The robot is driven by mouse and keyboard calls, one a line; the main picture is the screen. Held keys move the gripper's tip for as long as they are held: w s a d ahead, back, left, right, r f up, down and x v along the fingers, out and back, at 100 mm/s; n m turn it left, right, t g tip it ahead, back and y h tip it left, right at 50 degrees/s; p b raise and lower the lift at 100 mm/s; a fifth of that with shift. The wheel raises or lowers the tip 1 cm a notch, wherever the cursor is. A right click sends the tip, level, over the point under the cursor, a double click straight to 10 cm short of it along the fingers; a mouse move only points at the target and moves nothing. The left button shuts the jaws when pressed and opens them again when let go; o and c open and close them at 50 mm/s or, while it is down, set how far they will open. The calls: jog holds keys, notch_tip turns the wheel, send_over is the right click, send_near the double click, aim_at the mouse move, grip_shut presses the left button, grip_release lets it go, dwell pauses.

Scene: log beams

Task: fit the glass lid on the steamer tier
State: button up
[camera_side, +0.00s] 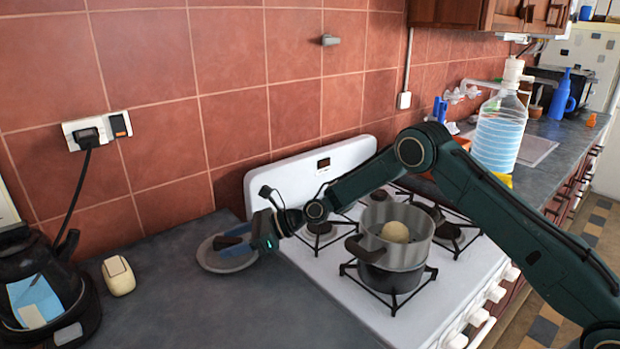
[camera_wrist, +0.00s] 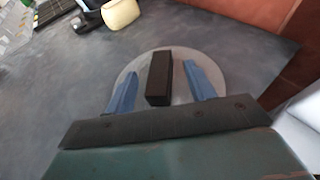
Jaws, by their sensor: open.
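The glass lid (camera_side: 214,264) lies flat on the grey counter, left of the stove. In the wrist view the lid (camera_wrist: 140,68) is a pale disc with a dark bar handle (camera_wrist: 158,78) standing across its middle. My gripper (camera_side: 234,241) is low over the lid. Its two blue fingers are apart, one on each side of the handle, with gaps between in the wrist view (camera_wrist: 160,85). The steamer tier (camera_side: 396,234) is a grey metal ring with a dark side handle, on top of a dark pot (camera_side: 388,277) on the stove. A pale round bun (camera_side: 395,232) sits inside it.
A cream object (camera_side: 118,276) and a black kettle (camera_side: 45,290) stand on the counter to the left. The white stove's raised back panel (camera_side: 300,172) rises behind the burners. The counter in front of the lid is clear.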

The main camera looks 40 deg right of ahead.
aim_at(235, 239)
jog(key=shift+c, duration=0.2)
dwell(0.3)
grip_shut()
jog(key=shift+r, duration=0.15)
notch_tip(235, 239, up, 20)
dwell(0.8)
jog(key=shift+d, duration=0.1)
dwell(0.5)
jog(key=s+d+f, duration=0.1)
jog(key=s+d, duration=2.3)
jog(key=s, duration=0.3)
jog(key=shift+d+n+g, duration=0.25)
jog(key=shift+n+g, duration=0.05)
dwell(1.7)
